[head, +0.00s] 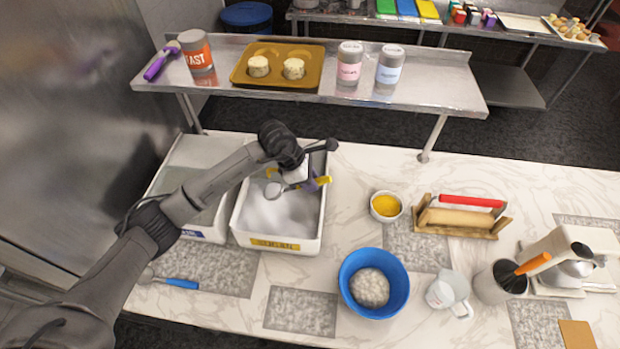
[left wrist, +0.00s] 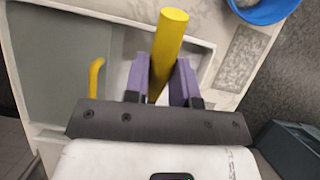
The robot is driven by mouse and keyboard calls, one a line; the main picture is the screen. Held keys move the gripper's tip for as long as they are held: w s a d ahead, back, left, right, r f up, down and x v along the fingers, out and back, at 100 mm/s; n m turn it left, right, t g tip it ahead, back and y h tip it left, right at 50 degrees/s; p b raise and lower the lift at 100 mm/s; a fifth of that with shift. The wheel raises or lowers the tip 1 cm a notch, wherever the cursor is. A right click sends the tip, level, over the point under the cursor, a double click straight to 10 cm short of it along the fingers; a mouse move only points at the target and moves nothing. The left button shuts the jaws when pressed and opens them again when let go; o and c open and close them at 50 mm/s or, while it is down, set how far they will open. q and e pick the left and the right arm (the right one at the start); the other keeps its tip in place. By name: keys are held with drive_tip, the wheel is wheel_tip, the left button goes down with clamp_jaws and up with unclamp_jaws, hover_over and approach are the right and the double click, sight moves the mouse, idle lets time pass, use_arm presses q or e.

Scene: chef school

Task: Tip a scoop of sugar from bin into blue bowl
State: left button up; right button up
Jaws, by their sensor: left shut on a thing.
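My left gripper (head: 306,184) is over the sugar bin (head: 237,226), a white bin with a yellow front label. Its purple fingers are shut on the yellow handle of a scoop (left wrist: 171,35). The scoop's round metal head (head: 273,190) is at the left of the gripper, over or at the white sugar (head: 280,214); I cannot tell if it touches or what it holds. The blue bowl (head: 345,262) stands to the right and nearer, with a pale heap inside; its edge shows in the left wrist view (left wrist: 268,10). My right gripper is out of view.
A second bin (head: 200,231) stands left of the sugar bin. A small yellow-filled bowl (head: 386,206), a wooden rack (head: 462,217), a glass jug (head: 449,294) and a utensil pot (head: 497,284) stand to the right. A metal shelf (head: 430,85) stands behind.

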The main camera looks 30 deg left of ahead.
use_arm(q)
drive_tip(key=shift+r+g+y+p, duration=0.4)
drive_tip(key=shift+r+y+p, duration=0.4)
drive_tip(key=shift+r+p, duration=0.7)
drive_tip(key=shift+r, duration=0.25)
drive_tip(key=shift+y, duration=0.3)
drive_tip(key=shift+f, duration=0.15)
